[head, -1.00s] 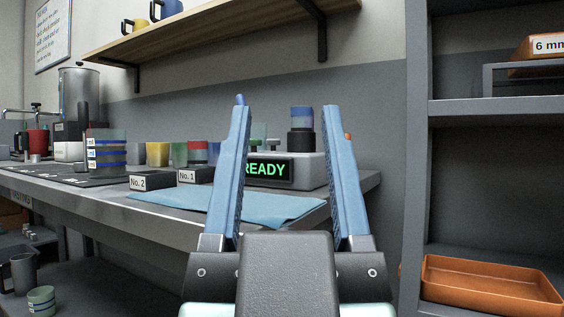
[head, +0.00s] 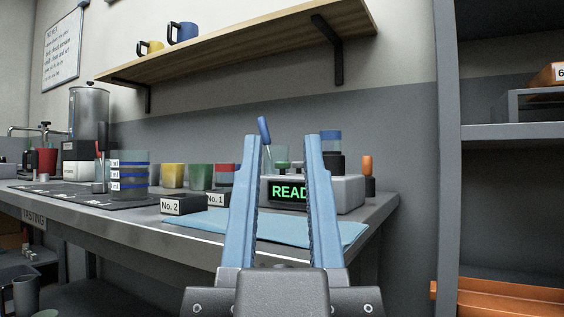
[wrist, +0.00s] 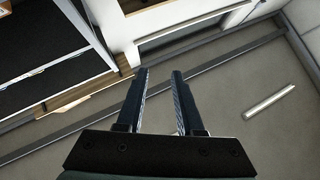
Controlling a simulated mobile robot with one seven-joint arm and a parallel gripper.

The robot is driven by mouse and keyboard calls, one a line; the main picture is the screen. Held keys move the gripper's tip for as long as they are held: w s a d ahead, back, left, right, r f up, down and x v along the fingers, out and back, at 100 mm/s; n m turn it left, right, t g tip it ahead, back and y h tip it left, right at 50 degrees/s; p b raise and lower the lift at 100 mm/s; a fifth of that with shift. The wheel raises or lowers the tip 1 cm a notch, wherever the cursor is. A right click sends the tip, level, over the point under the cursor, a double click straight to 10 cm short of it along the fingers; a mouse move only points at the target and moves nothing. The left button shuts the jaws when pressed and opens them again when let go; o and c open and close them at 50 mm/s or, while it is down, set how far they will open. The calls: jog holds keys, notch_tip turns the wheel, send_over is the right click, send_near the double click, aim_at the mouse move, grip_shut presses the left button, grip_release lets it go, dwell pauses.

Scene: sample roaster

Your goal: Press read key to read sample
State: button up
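The reader is a light grey box (head: 346,189) at the right end of the counter in the head view. Its dark display (head: 285,191) shows green letters "READ", the rest hidden behind my gripper's right finger. Small greenish knobs or keys (head: 283,166) show on its top, partly hidden; I cannot tell which is the read key. A black holder with a blue translucent cup (head: 330,141) stands on the box's top. My gripper (head: 281,139) is open and empty, its blue fingers in front of the reader, apart from it as far as I can tell. The wrist view shows the open fingers (wrist: 160,73) over floor.
Blocks labelled No. 2 (head: 183,205) and No. 1 (head: 215,199) stand left of a blue cloth (head: 340,232) on the counter. Coloured cups (head: 201,176) stand behind. A shelf (head: 240,45) hangs above; a grey rack (head: 510,131) stands right.

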grip_shut()
dwell(1.4)
